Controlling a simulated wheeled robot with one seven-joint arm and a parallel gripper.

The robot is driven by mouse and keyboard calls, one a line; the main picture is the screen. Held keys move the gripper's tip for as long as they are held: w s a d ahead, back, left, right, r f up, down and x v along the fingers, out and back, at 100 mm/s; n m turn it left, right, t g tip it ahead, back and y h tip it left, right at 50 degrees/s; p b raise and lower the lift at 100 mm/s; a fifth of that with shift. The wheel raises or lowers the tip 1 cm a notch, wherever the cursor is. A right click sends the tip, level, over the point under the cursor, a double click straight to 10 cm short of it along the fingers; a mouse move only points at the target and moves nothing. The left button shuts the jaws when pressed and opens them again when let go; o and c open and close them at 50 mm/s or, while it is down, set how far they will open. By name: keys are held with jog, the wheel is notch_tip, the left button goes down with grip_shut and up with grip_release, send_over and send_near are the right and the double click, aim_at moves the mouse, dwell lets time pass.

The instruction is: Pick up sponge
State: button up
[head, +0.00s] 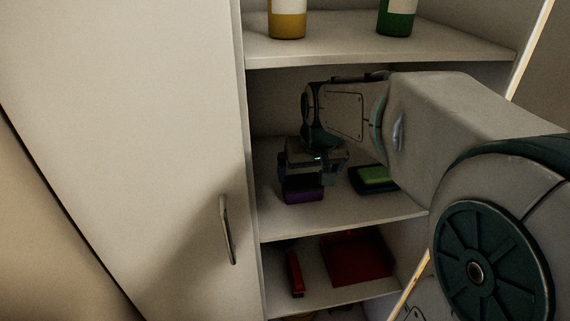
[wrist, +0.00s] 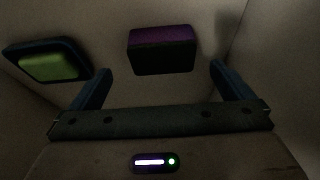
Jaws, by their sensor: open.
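A block with a purple face and a dark side, which looks like a sponge (head: 303,196), lies on the middle shelf of the open cabinet. It also shows in the wrist view (wrist: 162,50), beyond my fingertips and roughly centred between them. My gripper (head: 305,177) is open and empty, just above or behind the block in the head view. In the wrist view its two fingers (wrist: 160,72) are spread wider than the block. I cannot tell the exact height gap.
A green pad on a dark blue base (head: 375,177) lies on the same shelf, right of the block. Bottles (head: 288,18) stand on the shelf above. Red items (head: 355,258) lie below.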

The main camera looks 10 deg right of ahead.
aim_at(303, 182)
jog(key=shift+w+f, duration=0.2)
jog(key=shift+w, duration=0.6)
jog(key=shift+w+f, duration=0.2)
jog(key=shift+w, duration=0.1)
jog(key=x, duration=0.6)
jog(key=shift+a+f, duration=0.1)
jog(key=shift+f, duration=0.35)
jog(key=shift+s, duration=0.1)
jog(key=c, duration=0.8)
